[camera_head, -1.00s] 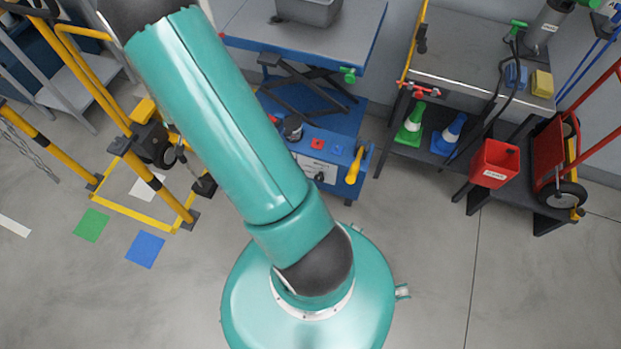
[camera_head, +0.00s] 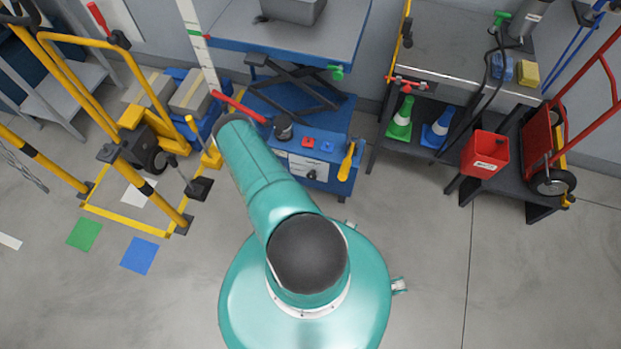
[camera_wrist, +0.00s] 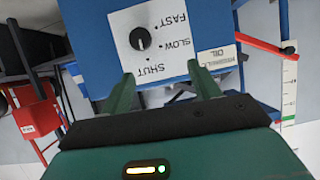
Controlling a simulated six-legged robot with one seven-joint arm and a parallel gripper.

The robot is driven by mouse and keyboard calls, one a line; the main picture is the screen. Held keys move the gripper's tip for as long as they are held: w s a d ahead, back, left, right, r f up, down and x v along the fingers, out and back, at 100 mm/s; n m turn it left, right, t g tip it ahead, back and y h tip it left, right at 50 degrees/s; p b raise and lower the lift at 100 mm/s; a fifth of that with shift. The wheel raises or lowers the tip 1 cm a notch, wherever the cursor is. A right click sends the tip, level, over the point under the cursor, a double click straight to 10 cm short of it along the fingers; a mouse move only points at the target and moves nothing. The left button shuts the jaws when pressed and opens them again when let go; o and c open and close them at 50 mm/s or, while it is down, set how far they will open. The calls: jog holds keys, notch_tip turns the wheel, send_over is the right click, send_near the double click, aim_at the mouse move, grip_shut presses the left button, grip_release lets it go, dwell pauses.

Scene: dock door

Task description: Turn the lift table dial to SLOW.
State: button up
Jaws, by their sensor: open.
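The dial (camera_wrist: 140,38) is a round black knob on a white plate marked FAST, SLOW and SHUT in the wrist view. A small pale mark shows on the knob, but I cannot tell surely which word it points at. The plate is on the blue lift table base; the dial also shows small in the head view (camera_head: 312,175). My gripper (camera_wrist: 163,76) is open and empty, its two green fingers apart and pointing toward the plate, just short of the dial in the picture. I see no contact. In the head view my gripper cannot be made out.
The lift table's front (camera_head: 290,150) also carries a black cylinder (camera_head: 283,127), red and blue buttons and a yellow handle (camera_head: 350,160). A yellow frame (camera_head: 130,130) is left, a workbench (camera_head: 440,40) right. Open floor lies in front.

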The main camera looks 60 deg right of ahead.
aim_at(311, 177)
jog(key=shift+h, duration=0.3)
jog(key=d+f, duration=0.2)
jog(key=d, duration=0.1)
jog(key=s+d+f, duration=0.1)
jog(key=d+f, duration=0.1)
jog(key=d, duration=0.2)
jog(key=d+f, duration=0.2)
jog(key=d, duration=0.2)
jog(key=shift+s+d+f, duration=0.2)
jog(key=shift+s+f, duration=0.05)
jog(key=shift+c, duration=0.4)
jog(key=c, duration=0.9)
jog(key=shift+o, duration=0.2)
